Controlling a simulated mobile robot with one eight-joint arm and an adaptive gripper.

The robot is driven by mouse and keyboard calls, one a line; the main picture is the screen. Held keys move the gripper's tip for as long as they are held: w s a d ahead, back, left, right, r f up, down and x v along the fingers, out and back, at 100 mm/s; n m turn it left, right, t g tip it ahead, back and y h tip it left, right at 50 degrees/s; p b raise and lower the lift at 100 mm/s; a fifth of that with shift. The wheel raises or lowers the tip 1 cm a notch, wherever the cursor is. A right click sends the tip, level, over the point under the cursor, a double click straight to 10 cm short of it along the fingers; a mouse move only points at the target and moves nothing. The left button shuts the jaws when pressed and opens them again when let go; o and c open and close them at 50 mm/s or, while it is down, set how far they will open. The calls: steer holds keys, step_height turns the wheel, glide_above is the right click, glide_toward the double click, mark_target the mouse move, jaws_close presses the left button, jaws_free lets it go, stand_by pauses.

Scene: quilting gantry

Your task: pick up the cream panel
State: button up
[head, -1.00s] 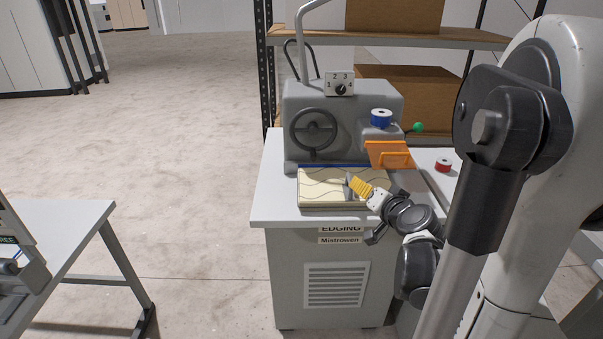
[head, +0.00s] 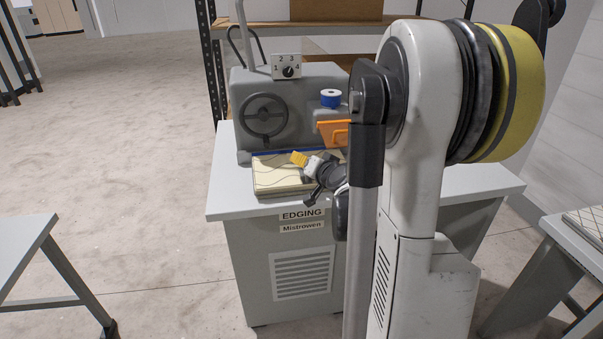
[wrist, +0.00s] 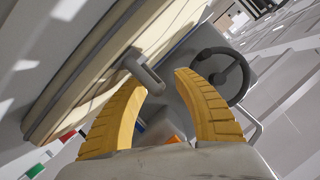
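The cream panel (head: 272,181) has dark wavy lines and a thick layered edge. It lies on the edging machine's table, in front of the machine body. My gripper (head: 296,158) is over the panel's right part in the head view, its yellow fingers pointing left and up. In the wrist view the fingers (wrist: 163,80) are apart, with nothing clamped between them. The panel (wrist: 92,62) runs along the left there, and the left finger overlaps its edge in the picture. I cannot tell whether they touch. The panel's right end is hidden behind my arm.
The grey edging machine (head: 300,98) with a handwheel (head: 264,115) stands right behind the panel. A grey post-like part (wrist: 143,73) shows near the fingertips. An orange guard (head: 331,132) and blue spool (head: 331,98) are close by. Another table (head: 22,245) stands left; floor between is clear.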

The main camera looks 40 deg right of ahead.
jaws_close()
steer(key=shift+s+r, duration=0.1)
steer(key=shift+r, duration=0.05)
